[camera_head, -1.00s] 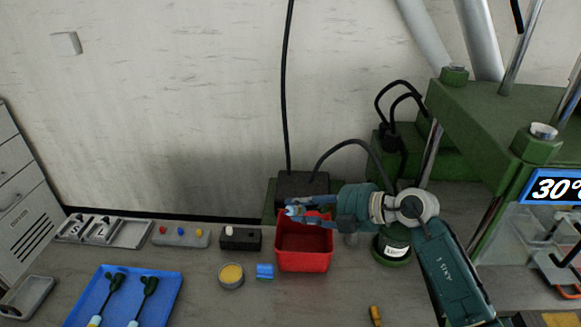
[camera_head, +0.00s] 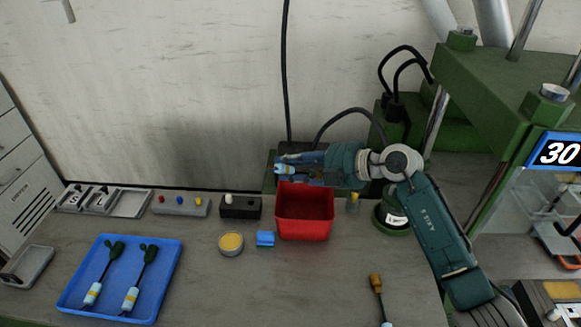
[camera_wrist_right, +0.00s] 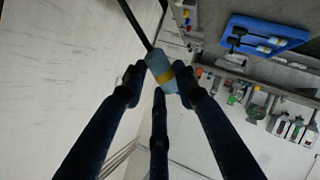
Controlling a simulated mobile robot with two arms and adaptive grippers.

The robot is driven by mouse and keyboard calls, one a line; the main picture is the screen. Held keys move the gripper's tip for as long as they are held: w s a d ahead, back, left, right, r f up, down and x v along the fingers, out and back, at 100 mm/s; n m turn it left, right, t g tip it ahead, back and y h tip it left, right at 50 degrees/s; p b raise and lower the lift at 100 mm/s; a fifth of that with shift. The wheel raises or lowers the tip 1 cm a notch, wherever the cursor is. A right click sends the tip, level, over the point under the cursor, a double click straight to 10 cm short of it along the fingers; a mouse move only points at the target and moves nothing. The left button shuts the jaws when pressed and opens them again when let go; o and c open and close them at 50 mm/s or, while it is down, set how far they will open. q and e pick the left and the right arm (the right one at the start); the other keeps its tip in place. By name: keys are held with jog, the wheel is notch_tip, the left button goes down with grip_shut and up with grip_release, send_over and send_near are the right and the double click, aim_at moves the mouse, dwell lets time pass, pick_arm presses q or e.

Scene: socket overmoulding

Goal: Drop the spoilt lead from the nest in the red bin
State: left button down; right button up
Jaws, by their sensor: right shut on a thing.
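My right gripper (camera_head: 285,166) is shut on a lead's light blue end with a yellow band (camera_wrist_right: 162,72), best seen in the right wrist view. In the head view its light blue tip (camera_head: 284,169) shows between the fingers. The red bin (camera_head: 305,228) stands open on the bench. The gripper appears above and behind the bin's back left rim, and I cannot tell its exact height. A black line runs up from the held end in the wrist view; whether it is the lead's own cable is unclear. My left gripper is not in view.
A blue tray (camera_head: 172,277) holds two leads at the left. Another lead with an orange-brown end (camera_head: 376,282) lies at the front. A yellow-topped tin (camera_head: 231,243) and blue block (camera_head: 265,239) sit left of the bin. The green press (camera_head: 490,85) stands at the right.

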notch_tip(320, 180, down, 8)
jog(key=b, duration=0.3)
jog(key=shift+r+b, duration=0.25)
jog(key=shift+b, duration=0.1)
jog(key=o, duration=1.2)
jog(key=shift+o, duration=0.2)
jog(key=shift+r, duration=0.1)
notch_tip(320, 180, up, 10)
jog(key=p, duration=1.2)
